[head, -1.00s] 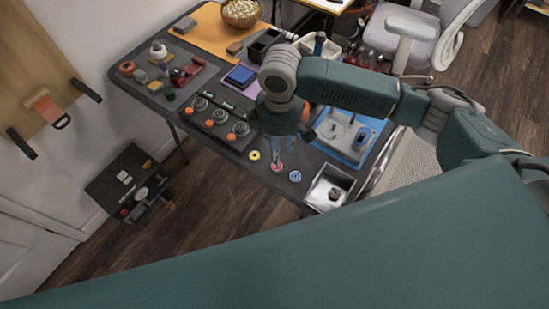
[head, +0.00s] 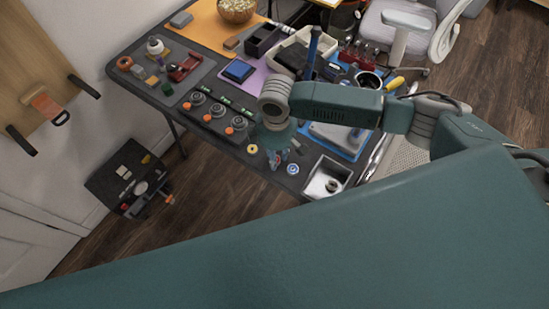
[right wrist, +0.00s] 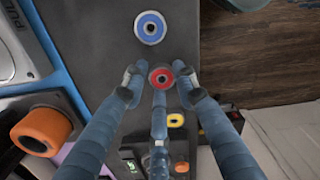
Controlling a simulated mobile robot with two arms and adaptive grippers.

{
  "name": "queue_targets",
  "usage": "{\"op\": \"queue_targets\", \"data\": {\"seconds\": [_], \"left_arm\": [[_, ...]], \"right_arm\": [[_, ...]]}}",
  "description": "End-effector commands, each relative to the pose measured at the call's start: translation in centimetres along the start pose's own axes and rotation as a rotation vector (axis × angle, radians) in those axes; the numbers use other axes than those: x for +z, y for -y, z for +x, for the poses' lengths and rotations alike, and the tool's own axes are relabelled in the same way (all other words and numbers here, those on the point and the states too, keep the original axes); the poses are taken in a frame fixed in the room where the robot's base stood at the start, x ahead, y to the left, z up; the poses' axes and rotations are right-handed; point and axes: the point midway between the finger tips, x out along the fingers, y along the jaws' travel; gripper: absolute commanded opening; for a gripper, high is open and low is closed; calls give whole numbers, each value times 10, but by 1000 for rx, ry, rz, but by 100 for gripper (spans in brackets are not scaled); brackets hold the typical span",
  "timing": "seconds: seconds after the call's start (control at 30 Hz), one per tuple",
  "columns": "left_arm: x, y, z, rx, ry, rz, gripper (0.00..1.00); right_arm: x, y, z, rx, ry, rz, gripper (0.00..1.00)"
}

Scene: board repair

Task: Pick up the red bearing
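My left gripper is not in view.
A metal bin (head: 327,180) stands right of the bearings in the head view. A dark fixture with several round parts and orange knobs (head: 215,112) lies behind them to the left. An orange roll (right wrist: 41,131) shows in the right wrist view.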

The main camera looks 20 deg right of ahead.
Motion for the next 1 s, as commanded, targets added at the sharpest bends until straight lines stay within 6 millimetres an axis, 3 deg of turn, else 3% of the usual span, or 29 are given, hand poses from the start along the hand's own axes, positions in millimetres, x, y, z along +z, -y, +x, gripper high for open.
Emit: {"op": "queue_targets", "data": {"seconds": [0.03, 0.1, 0.47, 0.67, 0.83, 1.0], "left_arm": [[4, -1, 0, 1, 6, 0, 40], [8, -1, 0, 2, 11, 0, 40], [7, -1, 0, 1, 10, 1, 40], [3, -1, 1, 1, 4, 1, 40], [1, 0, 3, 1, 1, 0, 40], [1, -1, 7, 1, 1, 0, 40]], "right_arm": [[0, 0, 0, 0, 0, 0, 13], [0, 0, 0, 0, 0, 0, 1], [0, 0, -2, 0, 0, 0, 1], [-1, 0, -15, 0, -2, -1, 1], [-1, -1, -47, 2, -4, 0, 1], [-2, -1, -97, 4, -6, -2, 1]]}}
